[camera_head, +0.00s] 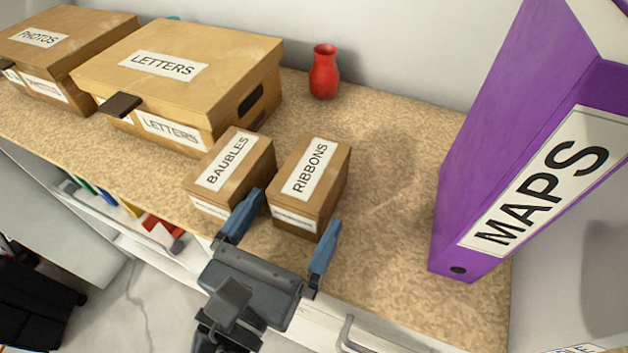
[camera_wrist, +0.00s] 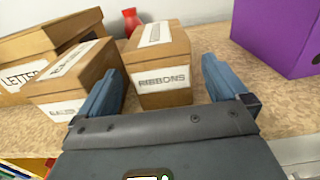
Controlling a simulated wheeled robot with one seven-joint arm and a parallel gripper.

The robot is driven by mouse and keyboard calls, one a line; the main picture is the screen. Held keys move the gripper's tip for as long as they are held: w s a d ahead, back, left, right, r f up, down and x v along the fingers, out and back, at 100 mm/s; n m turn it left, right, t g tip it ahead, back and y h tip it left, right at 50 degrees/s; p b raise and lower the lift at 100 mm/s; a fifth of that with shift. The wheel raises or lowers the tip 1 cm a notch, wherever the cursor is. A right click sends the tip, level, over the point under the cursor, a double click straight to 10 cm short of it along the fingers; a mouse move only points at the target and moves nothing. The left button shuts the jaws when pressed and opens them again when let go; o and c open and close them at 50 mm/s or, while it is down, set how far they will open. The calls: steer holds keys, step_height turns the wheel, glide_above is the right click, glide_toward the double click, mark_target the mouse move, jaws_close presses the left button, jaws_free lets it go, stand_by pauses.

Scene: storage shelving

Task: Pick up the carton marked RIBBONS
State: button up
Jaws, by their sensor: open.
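The RIBBONS carton (camera_head: 309,187) is a small brown box with a white label on its lid, standing on the shelf top. It also shows in the wrist view (camera_wrist: 160,62), straight ahead between the fingers. My gripper (camera_head: 285,235) is open at the front of the shelf, its blue fingertips near the carton's front end. The left fingertip lies by the gap between the RIBBONS carton and the BAUBLES carton (camera_head: 229,172). The right fingertip lies by the RIBBONS carton's front right corner. In the wrist view my gripper's fingers (camera_wrist: 160,88) stand apart with nothing held.
The BAUBLES carton stands close on the left. A LETTERS box (camera_head: 180,75) and a PHOTOS box (camera_head: 55,45) stand farther left. A red vase (camera_head: 324,72) is behind. A purple MAPS binder (camera_head: 500,150) stands at right, with bare shelf (camera_head: 390,200) between it and the RIBBONS carton.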

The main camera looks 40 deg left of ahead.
mark_target(311, 183)
steer(key=shift+x, duration=3.35)
steer(key=c, duration=1)
steer(key=shift+c, duration=0.4)
steer(key=shift+r, duration=0.1)
